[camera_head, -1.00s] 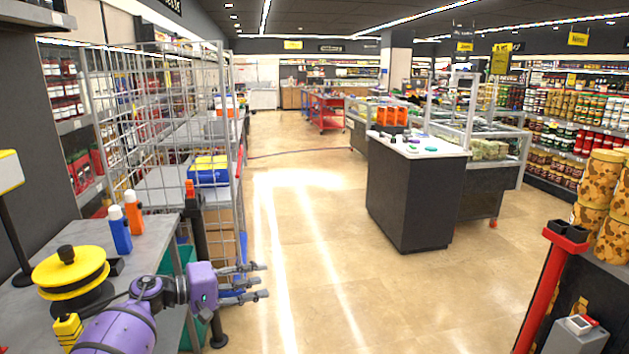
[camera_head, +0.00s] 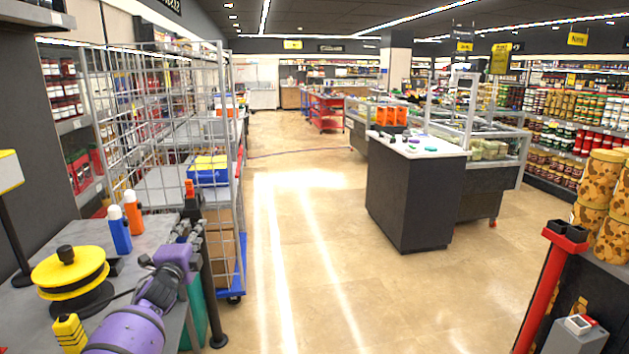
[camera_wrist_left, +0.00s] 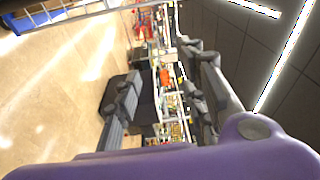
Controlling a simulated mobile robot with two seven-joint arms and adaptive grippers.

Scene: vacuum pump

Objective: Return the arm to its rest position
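My left arm, purple and dark grey, comes in from the lower left of the head view over the grey table. My left gripper (camera_head: 190,235) points away and upward beside the table's right edge, close to a dark post. In the left wrist view its dark fingers (camera_wrist_left: 160,88) stand apart with nothing between them, and the floor and shop counters show beyond. My right gripper is not in view.
The grey table (camera_head: 150,238) holds a yellow-and-black round device (camera_head: 70,272), a blue bottle (camera_head: 119,232) and an orange bottle (camera_head: 134,214). A wire cage trolley (camera_head: 165,130) stands behind. The aisle floor (camera_head: 310,230) is clear. A dark counter (camera_head: 412,195) stands right of centre.

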